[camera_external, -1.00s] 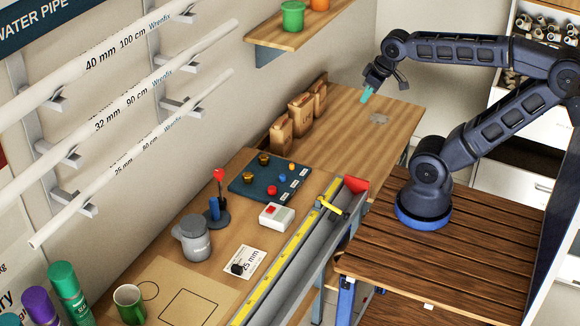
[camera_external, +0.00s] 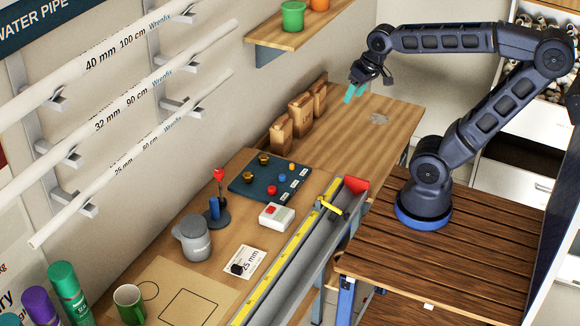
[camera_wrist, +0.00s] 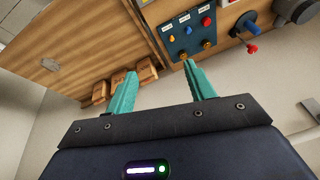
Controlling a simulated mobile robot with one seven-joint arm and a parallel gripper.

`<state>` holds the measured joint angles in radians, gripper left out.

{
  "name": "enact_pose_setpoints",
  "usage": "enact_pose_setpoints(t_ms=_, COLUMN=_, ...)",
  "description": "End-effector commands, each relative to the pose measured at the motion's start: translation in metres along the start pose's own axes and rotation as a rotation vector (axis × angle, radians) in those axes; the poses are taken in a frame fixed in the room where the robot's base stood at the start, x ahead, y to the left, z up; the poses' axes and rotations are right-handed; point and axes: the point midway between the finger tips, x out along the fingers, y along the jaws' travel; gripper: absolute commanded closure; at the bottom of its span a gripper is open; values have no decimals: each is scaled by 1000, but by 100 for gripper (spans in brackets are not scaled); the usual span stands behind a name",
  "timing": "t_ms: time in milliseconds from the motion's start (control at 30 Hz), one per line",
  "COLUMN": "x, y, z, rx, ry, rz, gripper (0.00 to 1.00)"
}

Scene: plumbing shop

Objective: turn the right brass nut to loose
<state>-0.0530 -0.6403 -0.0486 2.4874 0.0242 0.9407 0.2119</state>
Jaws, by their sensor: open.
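Two brass nuts sit on a dark blue board (camera_external: 245,188) on the bench. The right brass nut (camera_external: 263,159) is at the board's far edge, and the left one (camera_external: 248,175) is nearer the camera. In the wrist view both brass nuts (camera_wrist: 207,44) (camera_wrist: 183,55) show small at the edge of the board (camera_wrist: 182,35), beyond the right finger. My gripper (camera_external: 354,94) is open and empty, up in the air to the right of the board and well apart from it. Its teal fingers (camera_wrist: 157,75) show spread in the wrist view.
Red, blue and yellow parts with white labels share the board. A red-knobbed lever (camera_external: 219,190) and a white box with a red button (camera_external: 277,216) stand nearby. Several brown bags (camera_external: 302,112) line the wall. A yellow-ruled metal channel (camera_external: 300,252) runs along the bench front.

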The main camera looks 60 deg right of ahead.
Motion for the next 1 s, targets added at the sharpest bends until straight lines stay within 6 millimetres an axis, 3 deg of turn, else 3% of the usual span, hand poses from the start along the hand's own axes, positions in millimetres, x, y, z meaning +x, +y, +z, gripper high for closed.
enact_pose_setpoints(t_ms=467, x=65, y=-28, z=-85, rx=610, ry=-161, rz=2, gripper=46)
enact_pose_setpoints(t_ms=1000, x=176, y=-62, z=-159, rx=1290, ry=-234, rz=184, gripper=46)
